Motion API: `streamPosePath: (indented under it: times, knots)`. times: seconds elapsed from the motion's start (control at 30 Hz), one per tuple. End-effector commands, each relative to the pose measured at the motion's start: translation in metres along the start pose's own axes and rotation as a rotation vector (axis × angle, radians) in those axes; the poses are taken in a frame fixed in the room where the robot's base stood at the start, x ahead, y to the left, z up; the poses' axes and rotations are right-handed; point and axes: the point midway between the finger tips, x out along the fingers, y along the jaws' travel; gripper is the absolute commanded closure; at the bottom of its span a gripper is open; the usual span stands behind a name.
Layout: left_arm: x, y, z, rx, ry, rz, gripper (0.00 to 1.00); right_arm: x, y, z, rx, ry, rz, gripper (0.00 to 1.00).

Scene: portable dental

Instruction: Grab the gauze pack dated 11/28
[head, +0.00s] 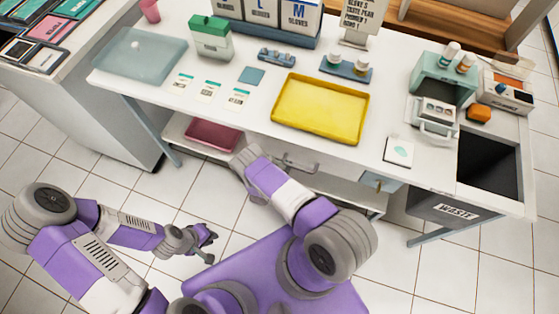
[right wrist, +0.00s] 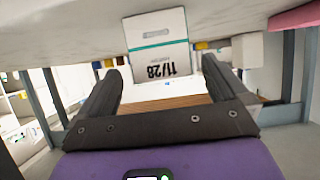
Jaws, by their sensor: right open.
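A white pack dated 11/28 (right wrist: 160,45) with a teal stripe shows upside down in the right wrist view, against a pale surface at the top. My right gripper (right wrist: 160,66) is open, with its fingers apart on either side of the pack's lower part in the picture; no grip shows. My left gripper (head: 208,243) is low over the floor, open and empty.
The white table (head: 240,130) holds a yellow tray (head: 320,108), a blue-grey mat (head: 140,55) and a green-lidded container (head: 210,38). A pink tray (head: 212,137) sits on the lower shelf. A waste bin opening (head: 490,160) is at the right.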

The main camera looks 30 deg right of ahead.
Motion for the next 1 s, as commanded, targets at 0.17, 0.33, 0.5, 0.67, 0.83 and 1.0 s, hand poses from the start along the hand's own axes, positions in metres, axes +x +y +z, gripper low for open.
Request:
streamPosePath:
  times: [0.17, 0.33, 0.5, 0.67, 0.83, 1.0]
  knots:
    - [0.015, -0.006, -0.001, 0.000, 0.000, 0.000, 0.84, 0.029, -0.001, 0.003, 0.003, 0.001, 0.001, 0.00]
    - [0.018, -0.007, -0.001, 0.000, 0.000, 0.000, 0.84, 0.039, -0.001, 0.001, 0.000, -0.001, 0.001, 0.00]
    - [0.017, -0.006, -0.001, 0.000, 0.000, 0.000, 0.84, 0.038, -0.001, 0.000, 0.000, -0.001, 0.000, 0.00]
    - [0.017, -0.006, -0.001, 0.000, 0.000, 0.000, 0.84, 0.038, -0.001, 0.000, 0.000, -0.001, 0.000, 0.21]
    - [0.017, -0.006, -0.001, 0.000, 0.000, 0.000, 0.84, 0.038, -0.001, 0.001, 0.000, -0.001, 0.000, 0.47]
    - [0.017, -0.006, -0.001, 0.000, 0.000, 0.000, 0.84, 0.038, -0.001, 0.001, 0.000, -0.001, 0.000, 0.51]
